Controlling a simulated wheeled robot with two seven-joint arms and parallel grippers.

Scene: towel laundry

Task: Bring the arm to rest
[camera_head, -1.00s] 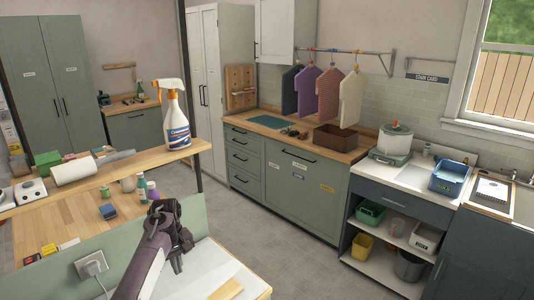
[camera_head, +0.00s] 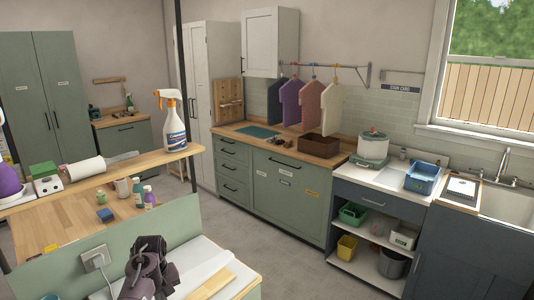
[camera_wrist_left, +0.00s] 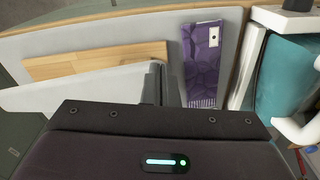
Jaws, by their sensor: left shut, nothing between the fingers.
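My left arm (camera_head: 150,268) shows folded at the bottom of the head view, above the white counter (camera_head: 205,262); its fingertips cannot be made out there. In the left wrist view the left gripper (camera_wrist_left: 163,78) has its two fingers close together, shut and empty. Beyond it lie a wooden board (camera_wrist_left: 95,62) and a purple patterned piece (camera_wrist_left: 204,62) on a pale surface. My right gripper is in neither view.
A green panel with a socket (camera_head: 96,258) and a wooden shelf (camera_head: 110,176) with a spray bottle (camera_head: 171,122) stand close by the arm. A teal object (camera_wrist_left: 285,75) is at the wrist view's right. Open floor (camera_head: 290,262) lies beyond the counter.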

